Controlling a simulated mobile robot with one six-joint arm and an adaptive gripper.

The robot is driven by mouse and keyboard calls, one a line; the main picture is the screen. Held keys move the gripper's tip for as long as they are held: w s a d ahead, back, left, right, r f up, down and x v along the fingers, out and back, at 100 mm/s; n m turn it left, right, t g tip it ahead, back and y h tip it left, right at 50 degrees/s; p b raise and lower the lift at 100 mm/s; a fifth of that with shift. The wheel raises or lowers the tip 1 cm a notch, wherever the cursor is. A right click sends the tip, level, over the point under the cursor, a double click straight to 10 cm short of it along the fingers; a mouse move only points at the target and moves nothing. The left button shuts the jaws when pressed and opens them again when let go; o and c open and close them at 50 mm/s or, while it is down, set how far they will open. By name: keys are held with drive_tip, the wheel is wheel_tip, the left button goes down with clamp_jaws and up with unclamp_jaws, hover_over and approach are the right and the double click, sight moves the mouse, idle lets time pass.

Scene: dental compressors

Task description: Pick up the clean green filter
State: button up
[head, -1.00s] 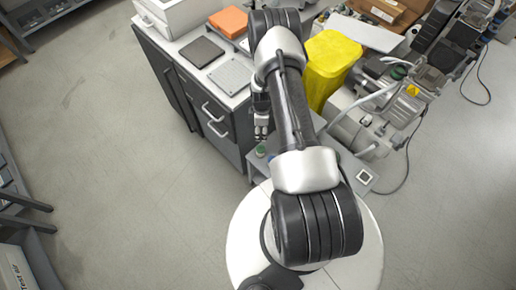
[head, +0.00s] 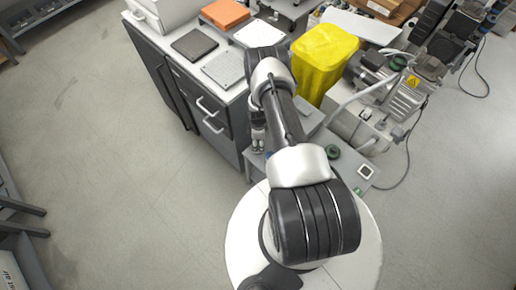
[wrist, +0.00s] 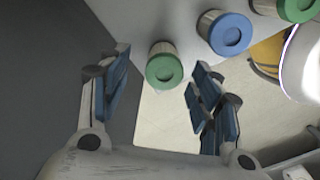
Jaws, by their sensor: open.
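In the wrist view my gripper (wrist: 155,84) is open, with its blue-padded fingers apart. A filter with a green cap and pale ribbed body (wrist: 164,68) shows between the fingertips, with a gap on each side. A blue-capped filter (wrist: 230,34) stands to its upper right, and a second green-capped filter (wrist: 298,8) is cut off at the top right corner. I cannot tell from the caps which green one is clean. In the head view my gripper (head: 258,146) is low beside the cabinet, over the edge of the low grey surface, and its fingertips are hard to make out.
The grey cabinet (head: 212,125) stands close to the left of my gripper. A yellow bin (head: 322,62) and compressors (head: 400,95) stand behind and right. A green round part (head: 333,152) lies on the low grey surface (head: 350,168). Open floor is at left.

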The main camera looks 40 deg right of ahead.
drive_tip(key=f, duration=0.2)
drive_tip(key=f+b, duration=0.1)
drive_tip(key=f, duration=0.1)
drive_tip(key=shift+s+a+f+b, duration=0.2)
drive_tip(key=shift+b, duration=0.1)
drive_tip(key=shift+r, duration=0.1)
drive_tip(key=shift+c, duration=0.2)
drive_tip(key=c, duration=1)
